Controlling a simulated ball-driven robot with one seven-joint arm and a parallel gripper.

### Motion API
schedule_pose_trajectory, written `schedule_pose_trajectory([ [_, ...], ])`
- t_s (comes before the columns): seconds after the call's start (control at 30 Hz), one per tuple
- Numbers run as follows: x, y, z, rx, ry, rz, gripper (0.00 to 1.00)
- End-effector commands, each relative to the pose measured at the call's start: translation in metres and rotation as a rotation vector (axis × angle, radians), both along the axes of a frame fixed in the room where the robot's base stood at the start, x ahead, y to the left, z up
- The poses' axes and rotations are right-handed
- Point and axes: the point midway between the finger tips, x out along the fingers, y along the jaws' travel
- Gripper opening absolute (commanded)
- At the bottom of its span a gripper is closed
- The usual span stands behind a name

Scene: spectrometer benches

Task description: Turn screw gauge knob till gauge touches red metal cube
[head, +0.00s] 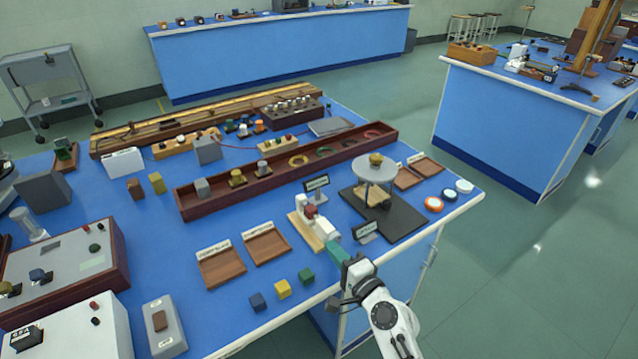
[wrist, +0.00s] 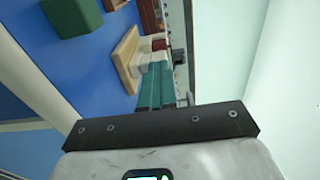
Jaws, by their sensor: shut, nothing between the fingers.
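The screw gauge (head: 322,226) is a pale device on a light wooden base (head: 304,234) near the front edge of the blue bench. A red metal cube (head: 311,211) sits at its far part; a gap to the gauge tip cannot be made out. In the wrist view the gauge (wrist: 149,58), red cube (wrist: 159,44) and wooden base (wrist: 126,58) lie beyond my fingertips. My gripper (head: 334,247) has teal fingers, shut and empty, at the near end of the gauge. They also show in the wrist view (wrist: 155,75) and hide the knob; contact is unclear.
Green (head: 306,275), yellow (head: 283,289) and blue (head: 258,301) cubes lie left of my gripper. A black label stand (head: 366,232) and a dark board (head: 405,222) with a round-topped stand (head: 375,170) are close on the right. Wooden trays (head: 222,268) lie left. The floor right is clear.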

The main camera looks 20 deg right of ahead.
Motion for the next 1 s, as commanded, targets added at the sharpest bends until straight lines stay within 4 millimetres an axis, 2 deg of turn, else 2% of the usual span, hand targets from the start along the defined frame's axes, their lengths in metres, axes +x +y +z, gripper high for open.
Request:
schedule_pose_trajectory([
  [0.03, 0.001, 0.01, 0.017, 0.002, -0.027, 0.021, 0.0],
  [0.5, -0.046, -0.01, 0.01, 0.0, -0.016, 0.014, 0.0],
  [0.87, -0.049, -0.012, 0.008, -0.001, -0.014, 0.013, 0.0],
  [1.0, -0.053, -0.013, -0.008, 0.0, -0.01, 0.015, 0.0],
])
